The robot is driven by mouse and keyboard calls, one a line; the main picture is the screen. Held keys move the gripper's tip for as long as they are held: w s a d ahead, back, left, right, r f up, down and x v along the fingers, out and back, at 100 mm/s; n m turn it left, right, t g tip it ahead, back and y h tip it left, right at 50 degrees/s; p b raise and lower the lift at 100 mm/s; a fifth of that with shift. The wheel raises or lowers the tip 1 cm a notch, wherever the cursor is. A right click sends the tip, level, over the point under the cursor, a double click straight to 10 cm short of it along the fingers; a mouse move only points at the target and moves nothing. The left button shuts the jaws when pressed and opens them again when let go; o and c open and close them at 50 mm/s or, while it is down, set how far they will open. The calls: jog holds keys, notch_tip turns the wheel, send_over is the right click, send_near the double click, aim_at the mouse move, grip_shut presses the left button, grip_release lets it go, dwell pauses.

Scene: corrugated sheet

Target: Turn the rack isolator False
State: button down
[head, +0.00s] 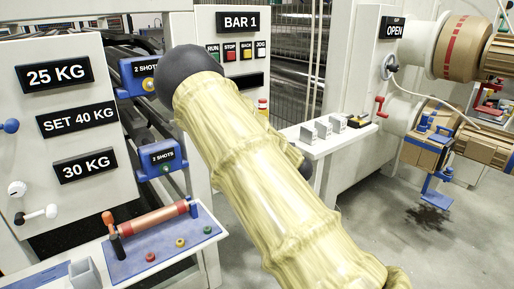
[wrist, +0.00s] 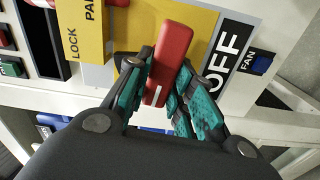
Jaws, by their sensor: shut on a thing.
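The red handle (wrist: 172,52) of the isolator stands in front of a yellow plate (wrist: 202,24) in the wrist view, tilted slightly in the picture. A black label reading OFF (wrist: 230,55) is just right of the plate. My gripper (wrist: 167,78) has its teal-padded fingers on both sides of the red handle and is shut on it. In the head view my yellow-sleeved arm crosses the middle, and I cannot make out the gripper or the isolator there.
In the wrist view, a yellow LOCK PAD tag (wrist: 83,30) is left of the handle and a FAN label (wrist: 262,64) is right. In the head view, a BAR 1 button panel (head: 238,48), a weight-label panel (head: 65,125) and a white side table (head: 325,140) surround my arm.

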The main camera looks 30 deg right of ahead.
jog(key=shift+f+n, duration=0.15)
jog(key=shift+n, duration=0.45)
jog(key=c, duration=1.2)
grip_release()
jog(key=shift+c, duration=0.2)
jog(key=shift+s, duration=0.1)
jog(key=s, duration=1.1)
jog(key=shift+s+d, duration=0.4)
jog(key=shift+d, duration=0.05)
